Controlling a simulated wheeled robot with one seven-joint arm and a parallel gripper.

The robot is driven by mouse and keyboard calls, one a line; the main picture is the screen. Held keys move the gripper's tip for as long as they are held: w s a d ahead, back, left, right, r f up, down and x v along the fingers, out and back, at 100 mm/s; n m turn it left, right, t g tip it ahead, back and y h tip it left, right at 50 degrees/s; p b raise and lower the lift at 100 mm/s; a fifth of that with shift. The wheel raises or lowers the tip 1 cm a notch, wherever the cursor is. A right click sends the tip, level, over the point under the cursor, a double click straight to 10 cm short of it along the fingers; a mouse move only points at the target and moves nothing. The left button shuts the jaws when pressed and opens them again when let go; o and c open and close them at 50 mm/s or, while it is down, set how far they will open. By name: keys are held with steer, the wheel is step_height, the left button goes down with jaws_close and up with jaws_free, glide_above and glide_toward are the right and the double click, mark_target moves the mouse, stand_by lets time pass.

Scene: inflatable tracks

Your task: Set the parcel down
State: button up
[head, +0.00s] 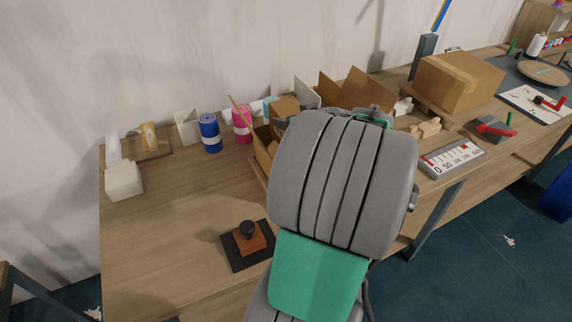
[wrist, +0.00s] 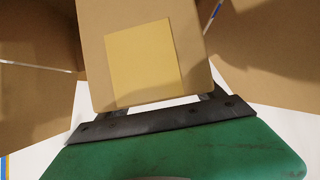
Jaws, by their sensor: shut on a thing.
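The parcel (wrist: 97,60) is a tan cardboard piece with a yellow square label (wrist: 145,62). It fills the upper middle of the wrist view. My gripper (wrist: 163,118), green with a dark metal bar, is shut on the parcel at its lower edge. The finger contact is mostly hidden. Brown cardboard surfaces flank the parcel at left (wrist: 35,100) and right (wrist: 270,55). In the head view my grey arm covers the gripper's work area, so I cannot tell whether the parcel touches anything below.
An open cardboard box (head: 368,90) stands behind my arm. A closed carton (head: 455,82) and a scale (head: 452,159) are to the right. A blue roll (head: 210,134), a pink roll (head: 242,124) and a stamp (head: 249,239) are left.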

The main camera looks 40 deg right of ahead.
step_height(320, 180, down, 10)
steer(key=shift+w+r+p, duration=0.1)
steer(key=shift+r+p, duration=0.15)
steer(key=shift+p, duration=0.4)
steer(key=shift+f+b, duration=0.3)
steer(key=shift+b, duration=0.2)
steer(key=shift+f+b, duration=0.25)
steer(key=shift+b, duration=0.15)
steer(key=o, duration=2.1)
steer(key=shift+a+f, duration=0.1)
